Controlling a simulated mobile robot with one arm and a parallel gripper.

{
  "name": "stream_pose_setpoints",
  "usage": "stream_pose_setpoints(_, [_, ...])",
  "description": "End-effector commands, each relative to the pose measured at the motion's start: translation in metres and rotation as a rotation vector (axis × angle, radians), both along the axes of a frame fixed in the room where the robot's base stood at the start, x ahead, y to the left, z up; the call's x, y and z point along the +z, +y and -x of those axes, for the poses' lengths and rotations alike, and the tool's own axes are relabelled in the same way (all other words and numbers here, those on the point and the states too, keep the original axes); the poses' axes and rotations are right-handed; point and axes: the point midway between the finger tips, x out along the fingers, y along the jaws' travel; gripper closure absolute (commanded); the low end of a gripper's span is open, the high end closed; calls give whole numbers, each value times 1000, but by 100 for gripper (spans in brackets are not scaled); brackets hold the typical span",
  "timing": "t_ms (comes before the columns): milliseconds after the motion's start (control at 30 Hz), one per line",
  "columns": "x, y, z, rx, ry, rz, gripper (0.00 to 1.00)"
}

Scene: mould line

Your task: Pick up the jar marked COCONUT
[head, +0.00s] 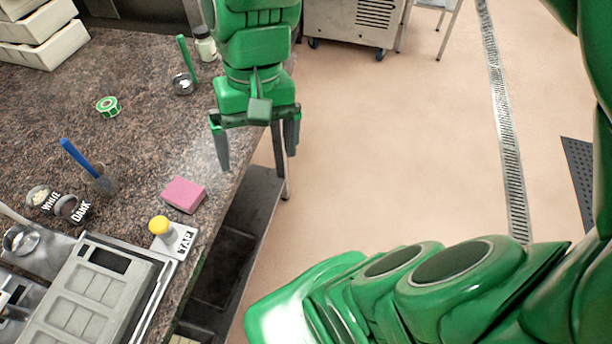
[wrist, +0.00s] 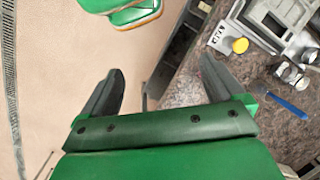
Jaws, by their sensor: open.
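No lettering reading COCONUT is legible in either view. A small glass jar with a pale lid (head: 205,44) stands at the back of the stone counter, just left of my arm; I cannot read any marking on it. Two other containers, marked WHITE (head: 41,199) and DARK (head: 72,208), sit at the left. My gripper (head: 256,156) is open and empty, pointing down by the counter's right edge, apart from every jar. In the wrist view, its spread fingers (wrist: 160,70) have only floor and counter edge between them.
A pink block (head: 184,194), a yellow-topped item (head: 160,226) and a grey mould (head: 90,295) are near the counter's front. Open floor (head: 400,150) lies right.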

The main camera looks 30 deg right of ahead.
Motion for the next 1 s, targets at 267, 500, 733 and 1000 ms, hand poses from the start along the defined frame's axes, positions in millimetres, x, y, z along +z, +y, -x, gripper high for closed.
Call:
stream_pose_setpoints(267, [21,23,-71,-191,-22,-85,5])
stream_pose_setpoints(500, [33,45,-134,-353,3,-199,5])
stream_pose_setpoints(733, [42,58,-197,-518,39,-304,5])
stream_pose_setpoints(1000, [50,64,-270,-718,98,-426,5])
